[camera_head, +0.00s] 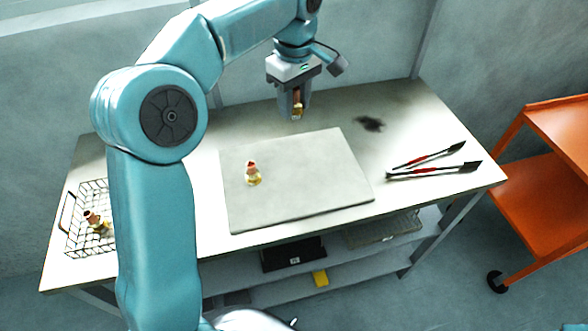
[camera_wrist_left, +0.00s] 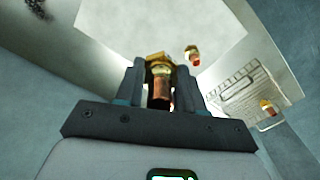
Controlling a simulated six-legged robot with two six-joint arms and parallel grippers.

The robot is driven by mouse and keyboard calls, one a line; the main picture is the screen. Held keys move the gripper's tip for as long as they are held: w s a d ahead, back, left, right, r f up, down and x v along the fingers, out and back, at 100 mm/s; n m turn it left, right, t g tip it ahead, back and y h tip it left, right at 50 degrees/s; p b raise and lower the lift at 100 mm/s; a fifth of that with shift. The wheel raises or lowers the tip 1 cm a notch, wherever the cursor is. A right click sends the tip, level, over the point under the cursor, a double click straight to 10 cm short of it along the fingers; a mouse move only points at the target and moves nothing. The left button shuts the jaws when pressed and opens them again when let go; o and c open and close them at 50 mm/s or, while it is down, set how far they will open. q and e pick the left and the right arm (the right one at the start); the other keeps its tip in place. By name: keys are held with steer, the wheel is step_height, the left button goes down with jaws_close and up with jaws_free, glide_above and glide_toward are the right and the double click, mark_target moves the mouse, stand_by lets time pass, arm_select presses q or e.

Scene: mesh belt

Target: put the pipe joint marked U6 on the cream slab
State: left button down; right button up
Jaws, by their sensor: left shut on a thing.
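My left gripper (camera_head: 297,108) is shut on a copper and brass pipe joint (camera_head: 298,103) and holds it above the back of the table, behind the slab. In the left wrist view the joint (camera_wrist_left: 160,90) sits between the fingers (camera_wrist_left: 160,82). A second pipe joint (camera_head: 253,175) stands on the cream slab (camera_head: 300,195), left of its middle. A third pipe joint (camera_head: 95,220) lies in the wire basket (camera_head: 72,235) at the left. No U6 marking is readable on any of them. My right gripper is not in view.
Two red-and-black tongs or pliers (camera_head: 432,160) lie on the table (camera_head: 460,190) right of the slab. A dark smudge (camera_head: 369,124) marks the tabletop behind. An orange cart (camera_head: 545,190) stands at the right. Much of the slab is clear.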

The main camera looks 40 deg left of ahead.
mark_target(292, 172)
arm_select(q)
steer(key=f, duration=0.1)
steer(key=s+f, duration=0.1)
steer(key=shift+a+f+n+b, duration=0.3)
steer(key=shift+a+b, duration=0.05)
steer(key=shift+a, duration=0.05)
step_height(292, 172, down, 16)
steer(key=shift+w+d+f, duration=0.1)
steer(key=shift+w+f, duration=0.05)
steer(key=shift+f, duration=0.05)
steer(key=shift+w+f, duration=0.1)
steer(key=shift+f, duration=0.1)
steer(key=shift+f, duration=0.2)
steer(key=c, duration=0.7)
jaws_free()
